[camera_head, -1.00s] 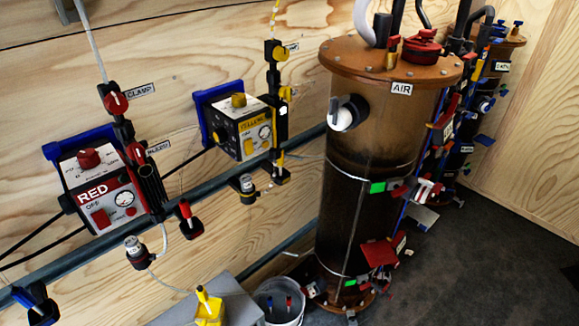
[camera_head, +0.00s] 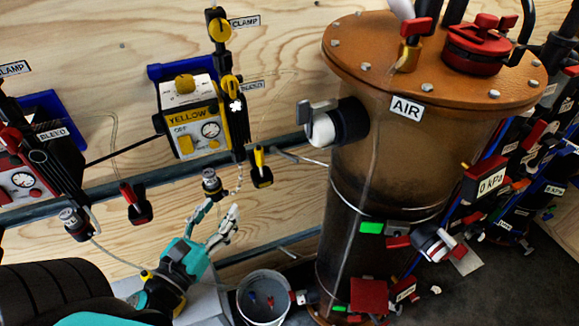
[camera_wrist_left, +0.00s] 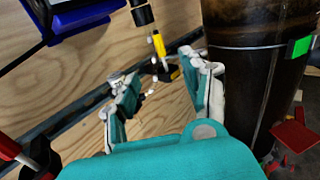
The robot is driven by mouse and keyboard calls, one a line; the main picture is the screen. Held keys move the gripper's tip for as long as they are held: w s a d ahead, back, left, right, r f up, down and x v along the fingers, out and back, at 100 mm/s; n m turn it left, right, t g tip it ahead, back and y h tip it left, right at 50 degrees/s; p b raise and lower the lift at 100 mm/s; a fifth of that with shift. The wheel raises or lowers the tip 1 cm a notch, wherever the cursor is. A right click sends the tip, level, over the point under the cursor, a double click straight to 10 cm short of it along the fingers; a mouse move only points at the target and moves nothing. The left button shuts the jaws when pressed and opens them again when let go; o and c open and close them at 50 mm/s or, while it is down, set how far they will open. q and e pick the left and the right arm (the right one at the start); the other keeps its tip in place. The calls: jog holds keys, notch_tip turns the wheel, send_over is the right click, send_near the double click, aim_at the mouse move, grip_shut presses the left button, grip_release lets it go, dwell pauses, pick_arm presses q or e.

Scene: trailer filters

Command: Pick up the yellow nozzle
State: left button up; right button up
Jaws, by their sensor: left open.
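The yellow nozzle (camera_head: 260,158) stands upright in a dark holder (camera_head: 262,178) on the wooden wall, below the YELLOW box. My left gripper (camera_head: 219,210) is open and empty, to the lower left of the nozzle and apart from it in the head view. In the left wrist view, the yellow nozzle (camera_wrist_left: 159,46) shows beyond the gap between the open fingers (camera_wrist_left: 158,66), and its holder (camera_wrist_left: 167,73) is partly close to the right finger's outline. My right gripper is not in view.
A large brown AIR tank (camera_head: 385,160) stands to the right, also in the wrist view (camera_wrist_left: 245,90). A white bucket (camera_head: 247,300) stands below. A red nozzle (camera_head: 134,200) hangs at left.

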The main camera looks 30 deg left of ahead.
pick_arm(q)
jog(key=p, duration=0.2)
send_near(257, 158)
jog(key=w, duration=0.1)
jog(key=w+p, duration=0.1)
jog(key=w, duration=0.2)
jog(key=shift+w+a+r+p, duration=0.2)
jog(key=shift+w+r+p, duration=0.05)
jog(key=shift+r+p, duration=0.15)
jog(key=w, duration=0.2)
jog(key=w+f+p, duration=0.1)
jog(key=w, duration=0.1)
jog(key=shift+w+a, duration=0.15)
jog(key=shift+w, duration=0.25)
jog(key=shift+s, duration=0.1)
jog(key=shift+c, duration=0.8)
grip_shut()
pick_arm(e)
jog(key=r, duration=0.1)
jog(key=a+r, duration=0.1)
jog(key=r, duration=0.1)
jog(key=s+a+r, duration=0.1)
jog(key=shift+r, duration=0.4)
